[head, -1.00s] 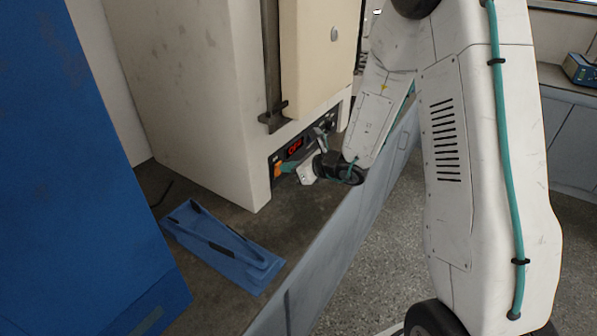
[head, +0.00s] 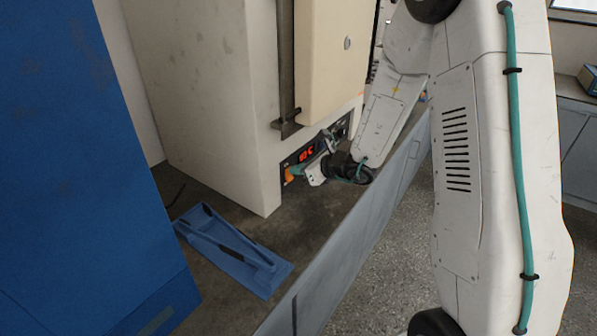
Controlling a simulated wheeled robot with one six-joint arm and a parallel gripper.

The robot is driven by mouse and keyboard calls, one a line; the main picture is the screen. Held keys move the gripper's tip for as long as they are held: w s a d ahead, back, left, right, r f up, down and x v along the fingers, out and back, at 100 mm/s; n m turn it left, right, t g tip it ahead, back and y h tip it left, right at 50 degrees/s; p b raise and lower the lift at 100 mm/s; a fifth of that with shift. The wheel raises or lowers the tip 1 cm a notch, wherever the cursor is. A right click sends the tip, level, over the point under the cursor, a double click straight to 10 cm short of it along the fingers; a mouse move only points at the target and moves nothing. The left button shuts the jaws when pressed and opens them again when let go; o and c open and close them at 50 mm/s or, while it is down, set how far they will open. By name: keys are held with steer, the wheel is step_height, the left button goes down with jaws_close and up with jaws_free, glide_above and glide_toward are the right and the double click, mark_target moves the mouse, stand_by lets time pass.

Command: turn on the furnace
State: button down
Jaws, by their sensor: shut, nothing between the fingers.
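The furnace (head: 212,95) is a tall cream-coloured box with a closed door (head: 331,65) on its front. Its dark control panel (head: 343,127) runs along the bottom of the front, with a lit red display (head: 306,155). An orange part (head: 291,174) shows at the panel's left end. My gripper (head: 298,172) is shut and empty, with its tip at the panel's left end by the orange part. Whether it touches the panel I cannot tell. The gripper and wrist hide some of the panel.
A blue tray-like piece (head: 232,250) lies on the bench top (head: 203,254) in front of the furnace. A large blue cabinet (head: 75,150) stands at the left. The grey bench front (head: 345,255) drops to a speckled floor. Another bench (head: 577,140) is at the far right.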

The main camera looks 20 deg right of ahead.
steer(key=shift+r, duration=0.45)
steer(key=v, duration=1.3)
